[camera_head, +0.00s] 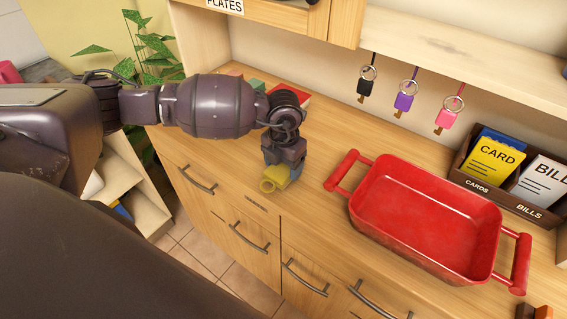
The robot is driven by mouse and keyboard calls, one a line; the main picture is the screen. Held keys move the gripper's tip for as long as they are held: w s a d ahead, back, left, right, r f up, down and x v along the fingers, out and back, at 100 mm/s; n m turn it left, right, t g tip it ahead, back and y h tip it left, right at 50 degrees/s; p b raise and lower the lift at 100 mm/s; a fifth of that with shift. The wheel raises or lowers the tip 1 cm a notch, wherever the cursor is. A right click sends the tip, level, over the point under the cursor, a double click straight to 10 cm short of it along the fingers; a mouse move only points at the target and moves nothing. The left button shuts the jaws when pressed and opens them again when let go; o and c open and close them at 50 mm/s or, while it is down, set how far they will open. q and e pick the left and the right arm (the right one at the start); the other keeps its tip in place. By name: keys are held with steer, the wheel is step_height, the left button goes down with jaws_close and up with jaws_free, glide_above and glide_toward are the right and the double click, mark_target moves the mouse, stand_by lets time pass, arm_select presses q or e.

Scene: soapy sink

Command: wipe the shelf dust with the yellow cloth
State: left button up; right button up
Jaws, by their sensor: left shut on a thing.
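The yellow cloth (271,181) is bunched up under my left gripper (285,166), near the front edge of the wooden counter (318,215). My left gripper points down and is shut on the cloth. The cloth is at or just above the counter top; I cannot tell whether it touches. My right gripper is not in view.
A red roasting dish (430,210) stands right of my left gripper. A card and bill holder (510,172) is at the back right. Black, purple (405,101) and pink keys hang below the upper shelf. A plant (150,45) is at the left. Bare counter lies between gripper and dish.

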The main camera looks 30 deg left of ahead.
mark_target(281, 169)
arm_select(q)
steer(key=shift+f, duration=0.3)
steer(key=o, duration=1)
steer(key=r, duration=1.1)
steer(key=shift+s+a, duration=0.15)
steer(key=shift+s, duration=0.25)
